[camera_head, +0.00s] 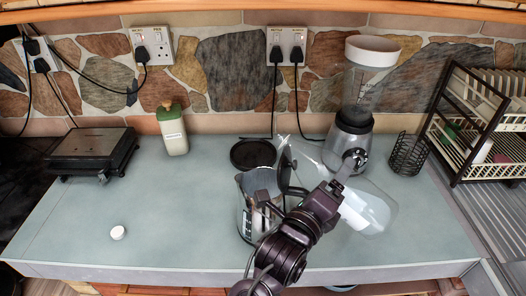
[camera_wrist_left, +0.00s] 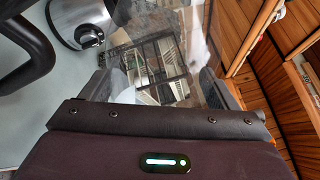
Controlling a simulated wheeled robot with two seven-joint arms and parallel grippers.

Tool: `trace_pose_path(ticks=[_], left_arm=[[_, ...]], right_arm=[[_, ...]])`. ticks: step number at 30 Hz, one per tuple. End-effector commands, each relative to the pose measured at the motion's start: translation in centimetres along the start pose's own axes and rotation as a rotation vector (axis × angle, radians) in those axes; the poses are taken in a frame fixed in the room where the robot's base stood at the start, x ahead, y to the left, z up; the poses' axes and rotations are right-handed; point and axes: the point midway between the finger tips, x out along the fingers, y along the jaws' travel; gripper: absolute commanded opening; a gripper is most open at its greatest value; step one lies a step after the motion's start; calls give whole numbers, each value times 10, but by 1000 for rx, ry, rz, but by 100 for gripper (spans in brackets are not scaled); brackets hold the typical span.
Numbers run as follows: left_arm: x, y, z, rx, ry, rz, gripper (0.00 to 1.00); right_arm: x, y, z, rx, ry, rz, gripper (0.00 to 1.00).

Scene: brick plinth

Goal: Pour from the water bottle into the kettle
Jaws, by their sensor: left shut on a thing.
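The clear water bottle (camera_head: 377,207) is held tilted, its broad end toward the lower right and its narrow end at the upper left, close to the kettle. My left gripper (camera_head: 338,184) is shut on the bottle; the clear bottle body also shows between its fingers in the left wrist view (camera_wrist_left: 190,50). The glass kettle (camera_head: 246,212) stands upright and open on the counter, left of the gripper. Its black handle (camera_wrist_left: 30,50) shows at the left of the wrist view. I cannot tell whether water is flowing. My right gripper is not in view.
A black round base (camera_head: 252,154) lies behind the kettle. A blender (camera_head: 350,135) and a wire holder (camera_head: 408,155) stand behind the bottle. A dish rack (camera_head: 480,130) is at right. A grill (camera_head: 92,150), a green-capped container (camera_head: 173,133) and a white cap (camera_head: 118,232) are left, with clear counter between.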

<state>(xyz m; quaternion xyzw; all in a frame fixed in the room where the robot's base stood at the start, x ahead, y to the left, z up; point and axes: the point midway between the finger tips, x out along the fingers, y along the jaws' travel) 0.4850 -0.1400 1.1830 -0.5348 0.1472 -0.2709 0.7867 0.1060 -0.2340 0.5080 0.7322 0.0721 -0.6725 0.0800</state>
Motion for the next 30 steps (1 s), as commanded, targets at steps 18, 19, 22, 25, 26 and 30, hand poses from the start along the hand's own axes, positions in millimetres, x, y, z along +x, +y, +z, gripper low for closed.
trace_pose_path(ticks=[18, 19, 22, 25, 26, 30], left_arm=[[2, -21, 44, 517, 32, -2, 35], [2, -22, 45, 548, 34, -2, 35], [2, -21, 47, 720, 46, -2, 35], [2, -28, 53, 866, 53, -4, 35], [3, -31, 56, 897, 55, -4, 35], [3, -42, 64, 1008, 62, -5, 35]], right_arm=[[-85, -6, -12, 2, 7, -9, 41], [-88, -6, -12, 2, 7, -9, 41], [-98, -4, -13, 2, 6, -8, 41], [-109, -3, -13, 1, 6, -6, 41], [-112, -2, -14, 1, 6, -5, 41], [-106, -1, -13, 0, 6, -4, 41]])
